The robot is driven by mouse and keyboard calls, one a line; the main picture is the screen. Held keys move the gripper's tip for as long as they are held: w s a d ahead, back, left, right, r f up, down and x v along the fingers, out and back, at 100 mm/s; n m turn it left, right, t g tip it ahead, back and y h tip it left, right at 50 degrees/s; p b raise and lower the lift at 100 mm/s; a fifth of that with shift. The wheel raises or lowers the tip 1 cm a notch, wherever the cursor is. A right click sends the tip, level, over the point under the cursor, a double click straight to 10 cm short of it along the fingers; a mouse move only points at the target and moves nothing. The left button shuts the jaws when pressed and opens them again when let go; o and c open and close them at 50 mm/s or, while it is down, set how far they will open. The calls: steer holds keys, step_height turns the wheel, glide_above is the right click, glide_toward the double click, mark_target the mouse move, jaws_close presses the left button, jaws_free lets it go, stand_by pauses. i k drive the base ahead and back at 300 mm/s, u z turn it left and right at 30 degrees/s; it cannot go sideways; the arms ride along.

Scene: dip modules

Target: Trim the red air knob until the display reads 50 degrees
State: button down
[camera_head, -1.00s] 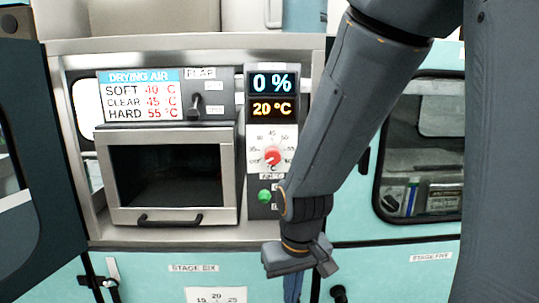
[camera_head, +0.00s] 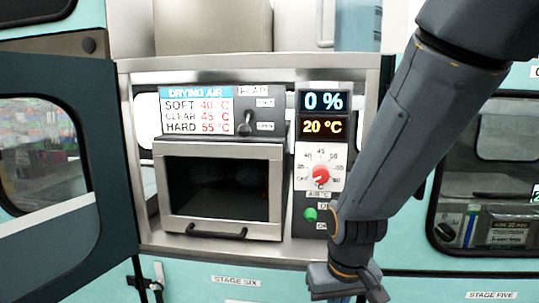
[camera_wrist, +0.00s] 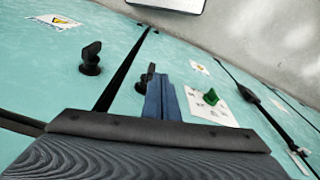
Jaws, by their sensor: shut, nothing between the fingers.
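The red air knob (camera_head: 320,176) sits on a white dial plate with numbers on the oven's right-hand panel. I cannot make out exactly where its pointer stands. Above it, the orange temperature display (camera_head: 323,127) reads 20 °C, under a blue display (camera_head: 323,101) reading 0 %. My arm hangs to the right of the panel, its wrist below and right of the knob, apart from it. My gripper (camera_wrist: 161,92) shows in the wrist view as dark blue fingers, shut and empty, pointing toward the teal cabinet front. The red knob is not in the wrist view.
A green button (camera_head: 310,214) is below the knob, close to my forearm. The flap lever (camera_head: 245,124) and glazed oven door (camera_head: 220,190) are to the left. In the wrist view, a black latch (camera_wrist: 91,58) and green knob (camera_wrist: 211,97) stick out from the cabinet front.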

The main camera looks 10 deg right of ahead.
mark_target(321, 173)
steer(key=u, duration=0.25)
steer(key=k, duration=0.75)
steer(key=z, duration=0.15)
